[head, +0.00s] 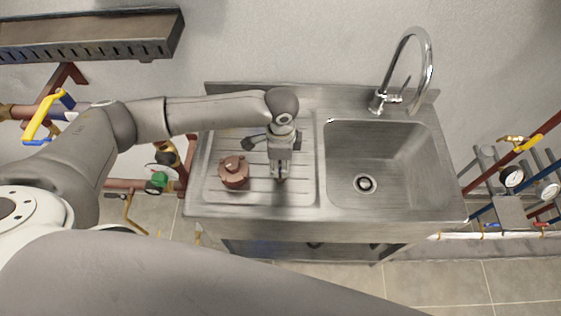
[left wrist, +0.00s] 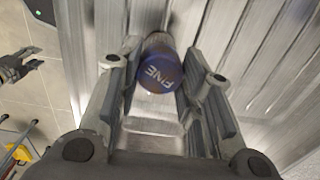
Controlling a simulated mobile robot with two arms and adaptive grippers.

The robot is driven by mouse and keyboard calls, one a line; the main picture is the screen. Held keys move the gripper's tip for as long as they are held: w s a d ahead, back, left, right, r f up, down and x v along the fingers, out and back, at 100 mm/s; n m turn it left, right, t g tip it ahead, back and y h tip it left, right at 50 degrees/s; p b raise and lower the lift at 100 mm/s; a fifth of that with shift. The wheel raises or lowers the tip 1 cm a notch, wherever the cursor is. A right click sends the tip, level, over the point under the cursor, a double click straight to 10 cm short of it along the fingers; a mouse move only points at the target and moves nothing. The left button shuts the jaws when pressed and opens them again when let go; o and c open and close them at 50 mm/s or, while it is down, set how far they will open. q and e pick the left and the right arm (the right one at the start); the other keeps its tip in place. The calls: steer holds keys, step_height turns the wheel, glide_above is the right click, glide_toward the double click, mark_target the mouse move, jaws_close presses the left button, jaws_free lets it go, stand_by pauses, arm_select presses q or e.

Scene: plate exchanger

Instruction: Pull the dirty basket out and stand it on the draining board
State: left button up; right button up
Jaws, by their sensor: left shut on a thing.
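My left gripper (head: 280,176) points down over the ribbed draining board (head: 305,190), left of the sink bowl. In the left wrist view, its fingers (left wrist: 160,85) are shut on a round, dark blue thing with white letters (left wrist: 158,72). I cannot tell whether this is the dirty basket; most of it is hidden in the head view. I cannot tell whether it touches the board. A reddish-brown, lidded round part (head: 234,174) stands on the board just left of the gripper. My right gripper (left wrist: 22,65) appears small at the left edge of the wrist view, apparently open and empty.
The empty sink bowl (head: 385,165) is to the right, with a tall chrome tap (head: 420,60) behind it. Pipes with a yellow-handled valve (head: 42,118) stand left of the sink unit. More pipes and gauges (head: 512,176) are at the right. A metal shelf (head: 85,35) hangs upper left.

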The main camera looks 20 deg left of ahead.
arm_select(q)
steer(key=o, duration=1.1)
step_height(320, 180, up, 6)
steer(key=p, duration=0.6)
steer(key=shift+p, duration=0.35)
steer(key=shift+r, duration=0.3)
steer(key=shift+r+p, duration=0.5)
steer(key=shift+r, duration=0.7)
steer(key=shift+s+f, duration=0.1)
